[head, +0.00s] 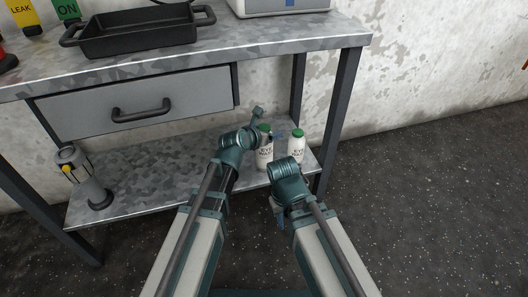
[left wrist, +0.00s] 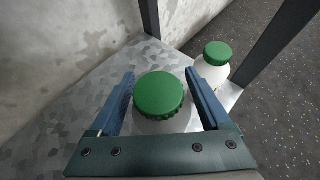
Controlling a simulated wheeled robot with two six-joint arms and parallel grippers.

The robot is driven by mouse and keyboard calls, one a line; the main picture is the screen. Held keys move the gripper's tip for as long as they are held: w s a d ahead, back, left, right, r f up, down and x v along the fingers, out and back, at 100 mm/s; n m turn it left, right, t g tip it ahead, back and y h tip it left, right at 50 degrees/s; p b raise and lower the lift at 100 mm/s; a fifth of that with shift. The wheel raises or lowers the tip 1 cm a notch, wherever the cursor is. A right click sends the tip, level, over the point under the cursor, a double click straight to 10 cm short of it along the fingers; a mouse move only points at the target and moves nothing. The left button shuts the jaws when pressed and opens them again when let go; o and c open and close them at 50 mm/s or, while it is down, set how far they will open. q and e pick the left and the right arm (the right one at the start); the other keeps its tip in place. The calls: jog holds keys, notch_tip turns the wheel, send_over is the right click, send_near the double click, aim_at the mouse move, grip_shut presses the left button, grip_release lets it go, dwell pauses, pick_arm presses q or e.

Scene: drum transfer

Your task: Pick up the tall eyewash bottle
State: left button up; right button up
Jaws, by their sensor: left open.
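The tall eyewash bottle (head: 265,154), white with a green cap, stands upright on the lower shelf; it looks taller than the similar bottle beside it. My left gripper (head: 268,137) is at its top, partly hidden by my wrist in the head view. In the left wrist view, the open left gripper (left wrist: 161,78) has one finger on each side of the green cap (left wrist: 159,95), with gaps showing. My right gripper (head: 279,214) hangs below its wrist in front of the shelf, mostly hidden; its jaws cannot be made out.
A second, shorter white bottle (head: 296,148) with a green cap stands close to the right; it also shows in the left wrist view (left wrist: 212,72). A grey flashlight-like object (head: 84,180) stands at the shelf's left. The drawer (head: 140,105) and table legs (head: 340,120) frame the shelf.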

pick_arm(q)
jog(key=shift+c, duration=0.2)
grip_shut()
jog(key=shift+r, duration=0.15)
pick_arm(e)
jog(key=shift+r, duration=0.15)
